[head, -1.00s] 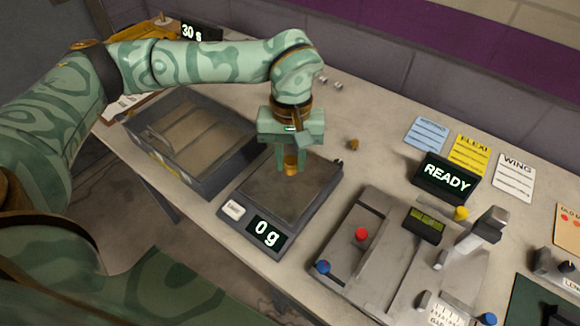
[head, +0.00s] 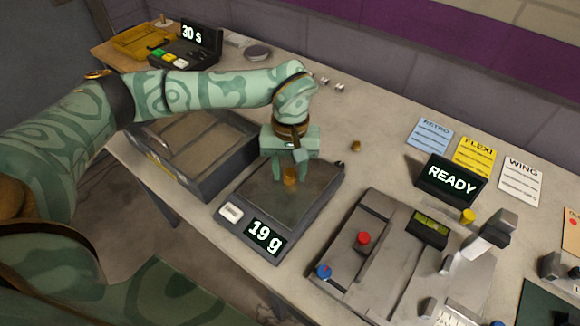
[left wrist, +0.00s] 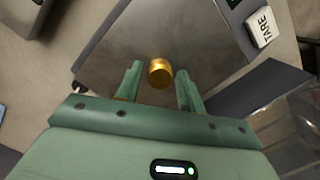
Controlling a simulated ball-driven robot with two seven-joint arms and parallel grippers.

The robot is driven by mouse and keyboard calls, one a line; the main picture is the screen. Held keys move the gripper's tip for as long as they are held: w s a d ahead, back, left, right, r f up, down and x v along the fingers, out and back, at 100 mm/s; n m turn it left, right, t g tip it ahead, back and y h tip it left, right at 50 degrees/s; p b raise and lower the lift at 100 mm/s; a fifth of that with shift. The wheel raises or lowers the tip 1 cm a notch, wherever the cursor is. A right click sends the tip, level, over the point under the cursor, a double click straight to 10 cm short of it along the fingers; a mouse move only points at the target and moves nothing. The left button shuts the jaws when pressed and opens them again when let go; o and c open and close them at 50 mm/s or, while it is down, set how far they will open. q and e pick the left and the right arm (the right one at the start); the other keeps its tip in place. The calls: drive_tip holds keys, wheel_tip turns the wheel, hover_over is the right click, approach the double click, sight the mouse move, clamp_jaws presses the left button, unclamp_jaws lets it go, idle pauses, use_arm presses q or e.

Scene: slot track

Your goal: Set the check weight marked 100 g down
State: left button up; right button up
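The check weight, a small brass cylinder (head: 290,176), stands upright at the scale's plate, between the fingers of my left gripper (head: 290,172). Its marking cannot be read. In the left wrist view the weight (left wrist: 160,73) sits between the two green fingertips (left wrist: 159,82), with a narrow gap at the sides, so the gripper looks slightly open around it. The scale (head: 312,207) has a dark square plate, and its display (head: 265,237) reads 19 g. My right gripper is not in view.
A grey tray (head: 222,165) stands left of the scale. A grey device with knobs (head: 345,255) and a READY display (head: 450,179) are to the right. A timer (head: 190,45) shows 30 s.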

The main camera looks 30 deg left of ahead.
use_arm(q)
drive_tip(key=shift+o, duration=0.2)
drive_tip(key=shift+r, duration=0.15)
wheel_tip(320, 180, up, 12)
drive_tip(key=w+p, duration=0.1)
drive_tip(key=p, duration=0.1)
drive_tip(key=shift+w+a+p, duration=0.15)
drive_tip(key=shift+a+p, duration=0.15)
